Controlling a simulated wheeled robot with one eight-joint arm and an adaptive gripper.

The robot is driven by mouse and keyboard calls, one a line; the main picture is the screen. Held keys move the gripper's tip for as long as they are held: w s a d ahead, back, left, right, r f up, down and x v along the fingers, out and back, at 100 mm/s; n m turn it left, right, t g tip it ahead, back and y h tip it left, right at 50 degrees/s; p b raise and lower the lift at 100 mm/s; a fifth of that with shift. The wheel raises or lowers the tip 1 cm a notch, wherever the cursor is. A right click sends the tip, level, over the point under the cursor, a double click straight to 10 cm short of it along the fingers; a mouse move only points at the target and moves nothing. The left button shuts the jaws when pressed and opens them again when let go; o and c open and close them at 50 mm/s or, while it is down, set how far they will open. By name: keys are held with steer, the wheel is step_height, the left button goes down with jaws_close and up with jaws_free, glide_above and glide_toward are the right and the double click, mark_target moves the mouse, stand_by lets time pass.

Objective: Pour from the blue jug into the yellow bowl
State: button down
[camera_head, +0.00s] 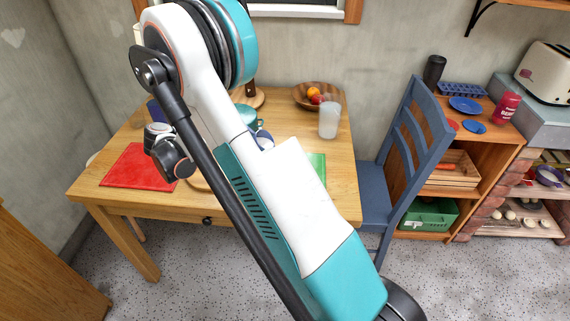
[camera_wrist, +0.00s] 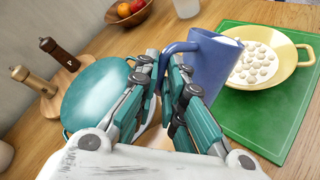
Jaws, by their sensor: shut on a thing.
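The blue jug (camera_wrist: 214,68) is in the wrist view, tilted a little with its top toward the right. My gripper (camera_wrist: 166,66) is shut on its handle. The yellow bowl (camera_wrist: 298,48) lies just right of the jug on a green board (camera_wrist: 262,118), and the jug's rim overlaps the bowl's left edge in this view. Several small white round pieces (camera_wrist: 257,65) show in the bowl.
A teal pan (camera_wrist: 95,95) lies left of my gripper, near two mills (camera_wrist: 58,53) on a round wooden stand. A fruit bowl (camera_head: 312,97) and a translucent cup (camera_head: 329,120) stand at the back. A red mat (camera_head: 138,165) lies at left; a blue chair (camera_head: 410,140) stands at right.

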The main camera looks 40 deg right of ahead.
steer(key=shift+s+d+r+m+y, duration=0.2)
steer(key=shift+s+r+m+y, duration=0.05)
steer(key=shift+s+m+y, duration=0.1)
stand_by(0.6)
steer(key=shift+w, duration=0.1)
steer(key=shift+w+a+f+n+g+h, duration=0.35)
steer(key=shift+w+a+f+n+h, duration=0.2)
steer(key=shift+w+f+n+h, duration=0.45)
steer(key=shift+w+a+f+n+g+h, duration=0.4)
steer(key=shift+w+a+f+n+h, duration=0.2)
steer(key=shift+w+f+n, duration=0.7)
steer(key=shift+w+a+f+n+g+h, duration=0.35)
steer(key=shift+w+a+f+n+h, duration=0.3)
steer(key=shift+w+f+n, duration=0.5)
steer(key=shift+w+d+f, duration=0.1)
steer(key=shift+d, duration=0.05)
